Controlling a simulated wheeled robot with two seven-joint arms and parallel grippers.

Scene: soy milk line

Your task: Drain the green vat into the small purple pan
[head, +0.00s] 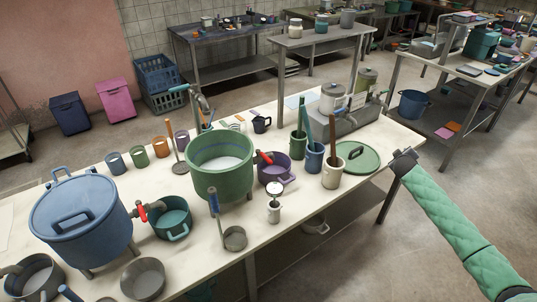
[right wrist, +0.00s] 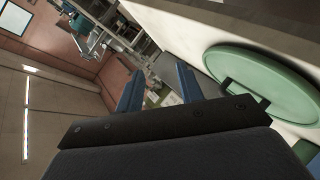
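The green vat (head: 220,181) stands on legs mid-table, open on top, with pale liquid inside. A tap with a red handle (head: 264,157) comes out of its right side. The small purple pan (head: 273,172) is beside the vat, below the tap; its inside is partly hidden. A green lid (head: 358,157) lies flat at the table's right end, and also shows in the right wrist view (right wrist: 262,82). My right gripper (head: 397,160) is just right of this lid, off the table edge. In the right wrist view its blue fingers (right wrist: 158,88) are apart and empty. My left gripper is not seen.
A blue lidded vat (head: 82,222) with a red-handled tap and a teal pan (head: 172,217) stand at left. Pots holding tools (head: 314,158) crowd between purple pan and lid.

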